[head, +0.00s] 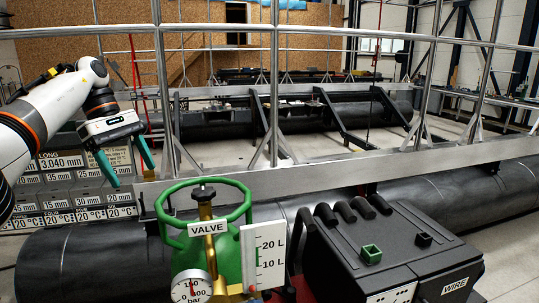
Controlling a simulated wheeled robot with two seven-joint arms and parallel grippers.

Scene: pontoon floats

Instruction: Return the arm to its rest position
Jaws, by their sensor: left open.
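My left arm (40,112) comes in from the left, white with orange and black rings. My left gripper (128,168) has teal fingers that hang apart and point down. It is open, with nothing between its fingers. It hangs in front of the grey labelled drawers and up and left of the green valve wheel. My right gripper does not show.
A green tank with a valve wheel (165,213) and a pressure gauge (191,288) stands at front centre. A dark WIRE box (400,262) with a small green square socket (371,254) is at right. Metal railings (330,172) and long black pontoon floats (465,192) lie behind.

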